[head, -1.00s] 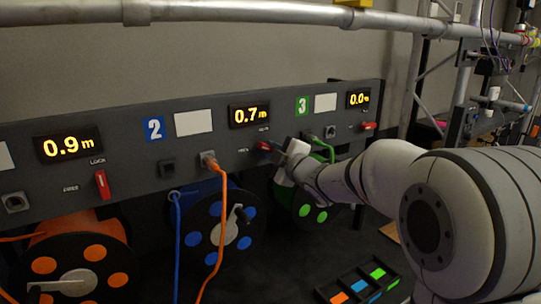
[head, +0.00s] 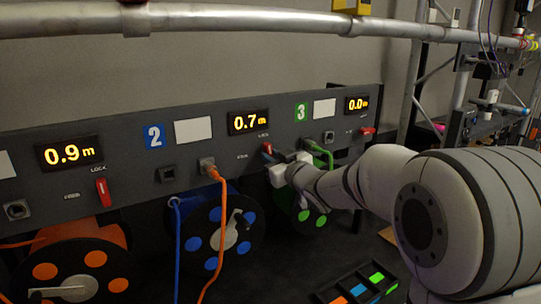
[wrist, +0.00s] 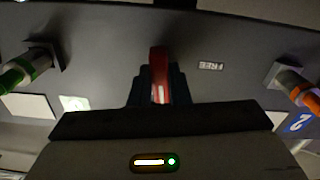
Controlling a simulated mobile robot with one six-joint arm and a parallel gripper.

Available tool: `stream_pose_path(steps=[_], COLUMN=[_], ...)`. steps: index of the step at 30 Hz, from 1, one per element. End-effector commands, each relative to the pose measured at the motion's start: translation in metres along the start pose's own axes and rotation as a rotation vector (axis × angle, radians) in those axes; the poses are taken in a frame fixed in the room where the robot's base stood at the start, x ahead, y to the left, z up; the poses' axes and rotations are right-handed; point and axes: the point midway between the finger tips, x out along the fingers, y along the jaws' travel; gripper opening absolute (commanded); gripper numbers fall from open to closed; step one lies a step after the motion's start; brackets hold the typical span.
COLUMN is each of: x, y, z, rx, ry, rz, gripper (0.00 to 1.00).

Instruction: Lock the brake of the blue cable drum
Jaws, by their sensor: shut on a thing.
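The blue cable drum (head: 222,230), black with blue dots and a crank, hangs under panel section 2. Its red brake lever (head: 267,149) is on the panel below the 0.7 m display. In the wrist view the lever (wrist: 159,75) stands in line with the gripper, with the FREE label (wrist: 211,66) to its side. My gripper (head: 277,158) is at the lever, its dark fingers (wrist: 158,93) shut on it from both sides. The LOCK label (head: 263,135) shows above the lever in the head view. The lever's lower part is partly hidden by my gripper.
An orange cable (head: 223,205) is plugged in left of the lever, a green plug (head: 318,148) right of it. The orange drum (head: 75,255) and green drum (head: 300,212) hang either side. A tray (head: 362,288) with coloured pieces lies below right. A truss tube (head: 230,18) runs above.

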Motion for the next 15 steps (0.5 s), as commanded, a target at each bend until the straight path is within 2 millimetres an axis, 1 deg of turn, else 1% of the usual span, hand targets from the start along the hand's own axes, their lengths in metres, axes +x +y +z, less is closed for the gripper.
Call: stream_pose_path(steps=[1, 9, 15], x=[-0.0005, -0.0004, -0.0003], y=[-0.0013, -0.0019, -0.0022], z=[0.006, 0.0071, 0.0075], rx=[0.032, 0.155, 0.192], ry=[-0.014, -0.015, -0.015], rz=[-0.002, -0.001, -0.001], gripper=[0.0, 0.0, 0.0])
